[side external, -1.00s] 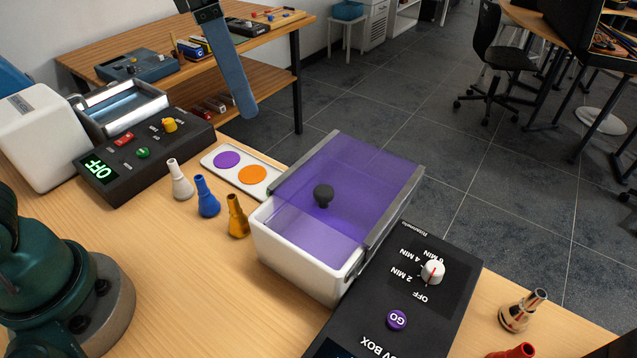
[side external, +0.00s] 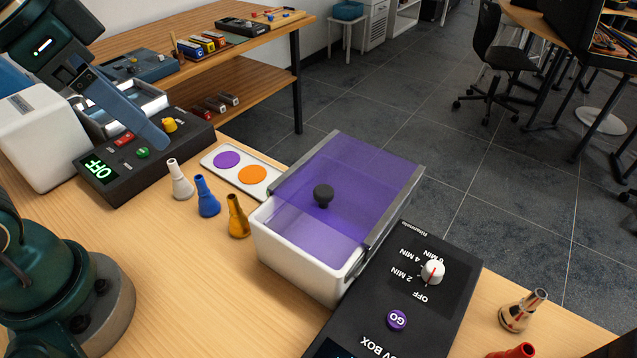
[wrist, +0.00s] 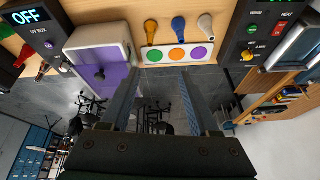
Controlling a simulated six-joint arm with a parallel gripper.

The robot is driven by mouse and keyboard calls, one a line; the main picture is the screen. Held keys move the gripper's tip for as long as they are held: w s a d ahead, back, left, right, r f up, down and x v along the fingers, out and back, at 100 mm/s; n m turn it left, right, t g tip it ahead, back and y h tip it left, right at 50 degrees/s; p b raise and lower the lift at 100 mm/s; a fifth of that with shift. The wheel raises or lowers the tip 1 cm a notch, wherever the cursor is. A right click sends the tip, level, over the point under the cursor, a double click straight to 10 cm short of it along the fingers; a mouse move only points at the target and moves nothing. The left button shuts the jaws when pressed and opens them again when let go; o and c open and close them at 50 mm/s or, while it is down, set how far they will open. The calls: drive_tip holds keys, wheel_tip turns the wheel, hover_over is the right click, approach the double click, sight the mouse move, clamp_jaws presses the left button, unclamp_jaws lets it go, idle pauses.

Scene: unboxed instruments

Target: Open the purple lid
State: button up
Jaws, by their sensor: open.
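The purple lid (side external: 365,170) is see-through, with a black knob (side external: 323,194) on it. It lies between grey metal rails over the white box (side external: 300,268). In the wrist view the purple lid (wrist: 112,88) and its knob (wrist: 99,75) are left of the fingers. My gripper (side external: 157,138) is above the heater unit at the upper left, well apart from the lid. In the side view only one blue finger shows clearly. In the wrist view my gripper (wrist: 158,78) has its two fingers wide apart, with nothing held between them.
A black control panel (side external: 412,300) with a GO button and white dial adjoins the box. White, blue and amber flasks (side external: 237,215) and a tray of coloured discs (side external: 212,150) stand left of it. The heater unit (side external: 110,180) is further left. Bare table lies in front.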

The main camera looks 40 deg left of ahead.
drive_tip(key=shift+s+a+f+n, duration=0.2)
drive_tip(key=shift+s+f, duration=0.15)
drive_tip(key=shift+f, duration=0.3)
drive_tip(key=shift+s+a+f+n, duration=0.1)
drive_tip(key=shift+s+f+n, duration=0.1)
drive_tip(key=shift+s+f, duration=0.3)
drive_tip(key=shift+w, duration=0.2)
drive_tip(key=m+h, duration=0.3)
drive_tip(key=m, duration=0.4)
approach(323, 190)
drive_tip(key=w, duration=0.3)
drive_tip(key=shift+m+g, duration=0.4)
drive_tip(key=shift+g, duration=0.4)
drive_tip(key=f, duration=0.2)
drive_tip(key=d+f, duration=0.1)
drive_tip(key=f, duration=0.2)
drive_tip(key=shift+d+f, duration=0.4)
drive_tip(key=shift+w+d+f, duration=0.2)
drive_tip(key=shift+f, duration=0.45)
